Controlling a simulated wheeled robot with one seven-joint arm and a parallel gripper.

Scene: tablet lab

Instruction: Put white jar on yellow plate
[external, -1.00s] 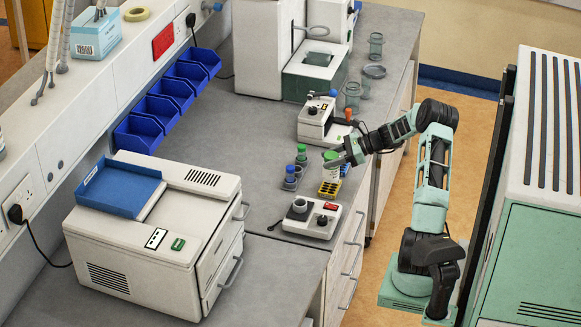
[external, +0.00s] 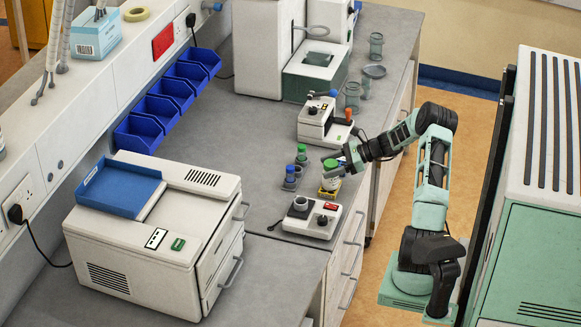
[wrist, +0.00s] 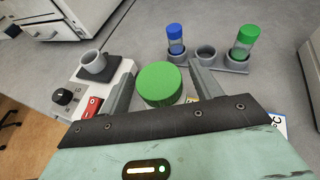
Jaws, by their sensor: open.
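The white jar (external: 331,173) with a green lid stands upright on the yellow plate (external: 323,193) near the right edge of the bench. In the wrist view the jar's green lid (wrist: 160,84) lies between my fingers and hides its body. Only a small bit of the yellow plate (wrist: 192,99) shows there beside the lid. My gripper (external: 341,164) is open around the jar, one finger on each side; it also shows in the wrist view (wrist: 159,76). The exact contact under the jar is hard to see.
A holder (external: 291,182) with blue- and green-capped vials stands just left of the jar. A white device with a small cup (external: 312,217) is in front. Another white device (external: 325,122) stands behind. The bench left of the vials is clear.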

